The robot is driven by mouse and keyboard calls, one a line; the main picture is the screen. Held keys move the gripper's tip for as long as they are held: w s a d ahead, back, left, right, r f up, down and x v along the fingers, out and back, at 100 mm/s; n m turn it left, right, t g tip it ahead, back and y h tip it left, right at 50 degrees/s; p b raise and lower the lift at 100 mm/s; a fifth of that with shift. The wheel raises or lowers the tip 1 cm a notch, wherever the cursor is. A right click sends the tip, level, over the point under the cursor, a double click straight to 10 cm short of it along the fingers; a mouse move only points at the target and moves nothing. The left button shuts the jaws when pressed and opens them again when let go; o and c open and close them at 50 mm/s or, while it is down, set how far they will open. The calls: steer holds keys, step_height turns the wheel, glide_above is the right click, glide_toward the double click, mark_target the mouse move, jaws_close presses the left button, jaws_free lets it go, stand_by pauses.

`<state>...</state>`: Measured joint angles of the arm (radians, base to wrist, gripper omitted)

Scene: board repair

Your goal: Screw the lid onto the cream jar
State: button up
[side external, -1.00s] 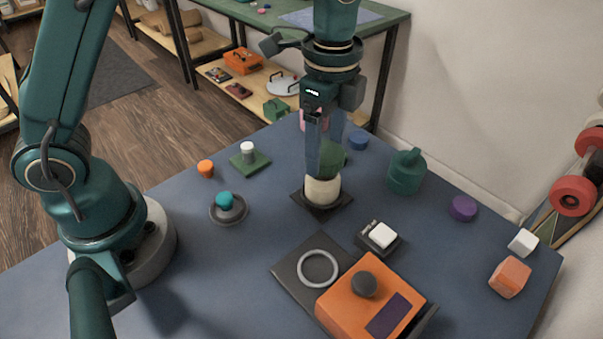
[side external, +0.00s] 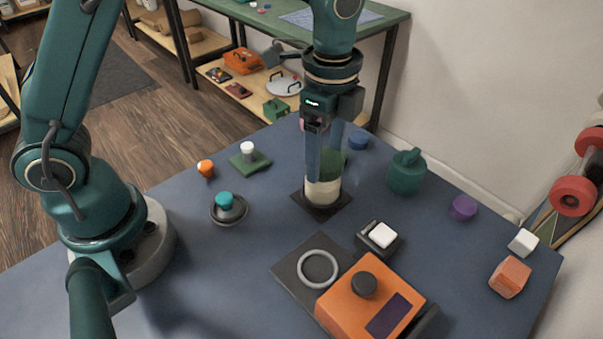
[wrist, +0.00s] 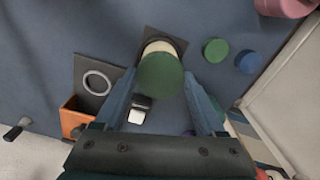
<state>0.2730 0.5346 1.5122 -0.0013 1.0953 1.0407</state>
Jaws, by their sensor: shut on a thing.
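The cream jar (side external: 321,195) stands upright on a dark square plate (side external: 325,212) on the blue-grey table. In the wrist view the jar (wrist: 157,47) shows partly behind the round green lid (wrist: 160,76). My gripper (wrist: 160,92) is shut on the lid, with one finger on either side of it. In the side view my gripper (side external: 323,178) points straight down over the jar, and its fingers hide much of the lid and the jar's upper part. The lid is at the jar's top; I cannot tell whether its thread is engaged.
An orange box with a dark knob (side external: 364,284) and a plate with a grey ring (side external: 318,267) lie in front. A white-topped switch (side external: 382,236), green lidded pot (side external: 406,174) and purple disc (side external: 462,207) are to the right. Loose green (wrist: 215,50) and blue (wrist: 249,62) discs lie nearby.

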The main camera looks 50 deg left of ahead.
steer(key=shift+f, duration=0.65)
stand_by(1.5)
stand_by(0.4)
steer(key=o, duration=1.3)
steer(key=c, duration=1.3)
steer(key=shift+o, duration=0.2)
steer(key=m, duration=0.5)
steer(key=shift+m, duration=0.4)
steer(key=m, duration=0.6)
steer(key=shift+f+m, duration=0.1)
steer(key=shift+m, duration=0.3)
